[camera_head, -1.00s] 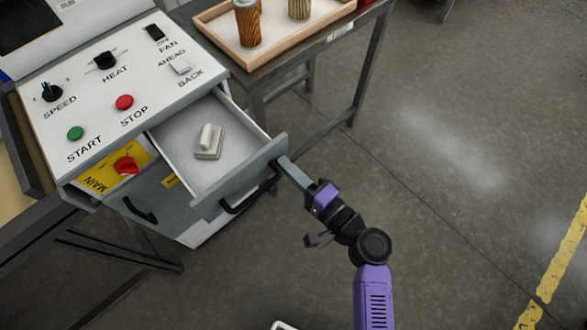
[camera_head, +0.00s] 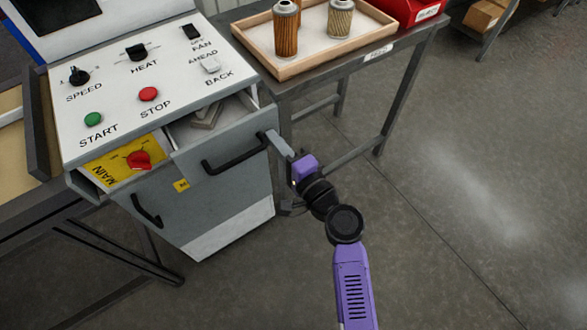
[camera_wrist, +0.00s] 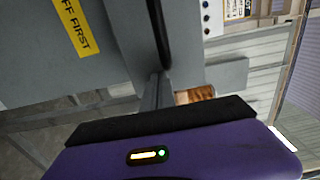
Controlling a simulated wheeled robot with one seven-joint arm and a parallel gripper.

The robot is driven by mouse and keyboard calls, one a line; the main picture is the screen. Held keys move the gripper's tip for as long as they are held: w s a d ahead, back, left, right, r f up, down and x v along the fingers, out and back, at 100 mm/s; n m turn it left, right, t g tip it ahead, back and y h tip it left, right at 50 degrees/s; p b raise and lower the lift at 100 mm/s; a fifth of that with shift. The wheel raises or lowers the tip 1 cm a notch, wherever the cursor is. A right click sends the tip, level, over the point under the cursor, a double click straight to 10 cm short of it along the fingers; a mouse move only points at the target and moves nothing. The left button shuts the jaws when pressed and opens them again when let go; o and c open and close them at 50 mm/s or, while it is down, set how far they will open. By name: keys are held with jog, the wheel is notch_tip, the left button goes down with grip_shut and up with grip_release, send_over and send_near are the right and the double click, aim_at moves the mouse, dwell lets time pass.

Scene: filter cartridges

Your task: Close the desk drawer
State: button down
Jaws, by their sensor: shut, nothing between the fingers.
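The desk drawer (camera_head: 228,145) is a grey box with a black bar handle (camera_head: 235,155) on its front, below the control panel. A pale grey object (camera_head: 207,117) lies inside, partly hidden under the panel edge. My gripper (camera_head: 272,138) is shut and empty, its fingertips at the right end of the drawer front; they appear to touch it. In the wrist view my gripper (camera_wrist: 157,92) points at the grey front beside the black handle (camera_wrist: 160,35).
The control panel (camera_head: 115,120) has knobs and buttons. To the right, a table carries a wooden tray (camera_head: 275,69) with filter cartridges (camera_head: 286,30) and a red bin (camera_head: 408,10).

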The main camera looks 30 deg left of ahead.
jog(key=b+x, duration=0.4)
jog(key=x, duration=0.4)
jog(key=shift+w+a+f, duration=0.1)
jog(key=shift+a, duration=0.2)
jog(key=shift+w+a+r, duration=0.1)
jog(key=shift+a+r, duration=0.1)
jog(key=shift+r, duration=0.1)
